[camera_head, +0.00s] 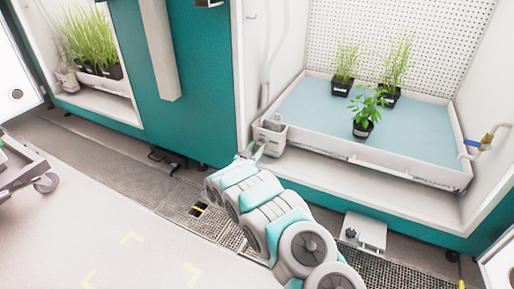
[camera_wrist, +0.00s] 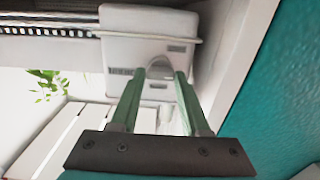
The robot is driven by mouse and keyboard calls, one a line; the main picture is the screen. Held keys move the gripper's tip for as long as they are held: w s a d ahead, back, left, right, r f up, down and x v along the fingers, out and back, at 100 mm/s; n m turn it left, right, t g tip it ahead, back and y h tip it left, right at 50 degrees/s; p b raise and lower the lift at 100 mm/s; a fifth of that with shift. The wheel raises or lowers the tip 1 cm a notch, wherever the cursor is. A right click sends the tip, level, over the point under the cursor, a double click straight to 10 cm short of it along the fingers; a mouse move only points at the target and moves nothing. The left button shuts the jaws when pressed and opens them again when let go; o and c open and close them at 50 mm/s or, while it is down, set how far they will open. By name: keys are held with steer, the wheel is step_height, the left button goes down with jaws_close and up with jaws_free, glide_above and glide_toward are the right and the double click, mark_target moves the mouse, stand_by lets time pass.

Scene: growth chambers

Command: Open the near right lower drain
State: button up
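My gripper (camera_head: 252,150) reaches to the small white box (camera_head: 270,137) at the front left corner of the plant tray in the head view. In the wrist view the green fingers of my gripper (camera_wrist: 164,76) stand apart, with their tips in front of a white box (camera_wrist: 145,28) with grey labels. A rounded grey part shows between the tips; I cannot tell whether they touch it. A brass valve with a blue handle (camera_head: 489,138) sits on a pipe at the tray's right side, away from my gripper. No part is clearly marked as the drain.
The white tray (camera_head: 400,170) holds several potted plants on a blue mat in the open chamber. A teal wall (camera_head: 205,85) stands left of my gripper. Floor grating (camera_head: 190,208) and a grey box (camera_head: 364,232) lie in front. A wheeled cart (camera_head: 25,170) stands far left.

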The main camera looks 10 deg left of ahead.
jaws_close()
steer(key=shift+m, duration=0.3)
steer(key=m, duration=0.3)
steer(key=shift+m+p, duration=0.3)
steer(key=m+b, duration=0.1)
steer(key=m, duration=0.3)
steer(key=shift+d+f+m, duration=0.1)
steer(key=shift+f+m, duration=0.05)
steer(key=shift+m, duration=0.15)
steer(key=m+b, duration=0.2)
steer(key=m, duration=0.2)
steer(key=shift+m, duration=0.3)
steer(key=shift+m+b, duration=0.35)
steer(key=shift+m, duration=1.85)
steer(key=shift+d, duration=0.1)
